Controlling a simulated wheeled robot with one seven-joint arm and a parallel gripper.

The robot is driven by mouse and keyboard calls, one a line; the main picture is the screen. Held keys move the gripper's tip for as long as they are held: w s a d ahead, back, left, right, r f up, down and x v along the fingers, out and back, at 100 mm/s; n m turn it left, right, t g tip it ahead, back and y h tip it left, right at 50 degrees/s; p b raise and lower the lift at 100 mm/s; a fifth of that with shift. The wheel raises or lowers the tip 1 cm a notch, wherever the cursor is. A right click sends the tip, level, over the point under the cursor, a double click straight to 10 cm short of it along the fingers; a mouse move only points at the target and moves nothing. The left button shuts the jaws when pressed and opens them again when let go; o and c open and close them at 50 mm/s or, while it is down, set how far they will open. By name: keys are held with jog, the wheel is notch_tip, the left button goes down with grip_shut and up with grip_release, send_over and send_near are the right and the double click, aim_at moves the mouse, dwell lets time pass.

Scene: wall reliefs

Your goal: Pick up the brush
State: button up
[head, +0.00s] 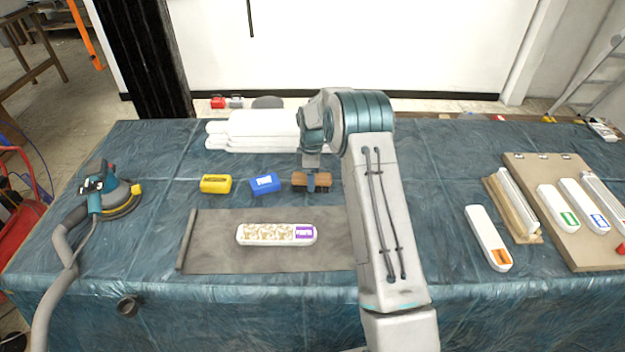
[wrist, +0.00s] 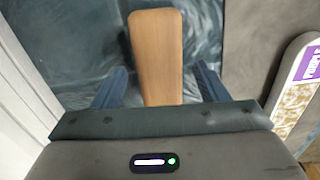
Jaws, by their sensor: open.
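The brush (head: 299,181) is a brown wooden piece on the blue-covered table, right of a blue block, just behind the grey mat. In the wrist view its wooden top (wrist: 156,45) shows as a long, rounded tan shape. My gripper (head: 311,184) points down over the brush and hides part of it. In the wrist view my gripper (wrist: 161,70) is open, with one finger on each side of the wood and gaps between. The brush's underside is hidden.
A yellow block (head: 216,184) and the blue block (head: 265,183) stand left of the brush. White slabs (head: 262,130) lie behind. A patterned relief strip (head: 270,234) lies on the grey mat (head: 215,258). A sander (head: 112,195) sits far left; white strips (head: 488,238) lie right.

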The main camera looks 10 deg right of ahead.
jog(key=shift+f, duration=0.5)
jog(key=shift+c, duration=0.4)
jog(key=c, duration=1)
jog(key=shift+r, duration=0.1)
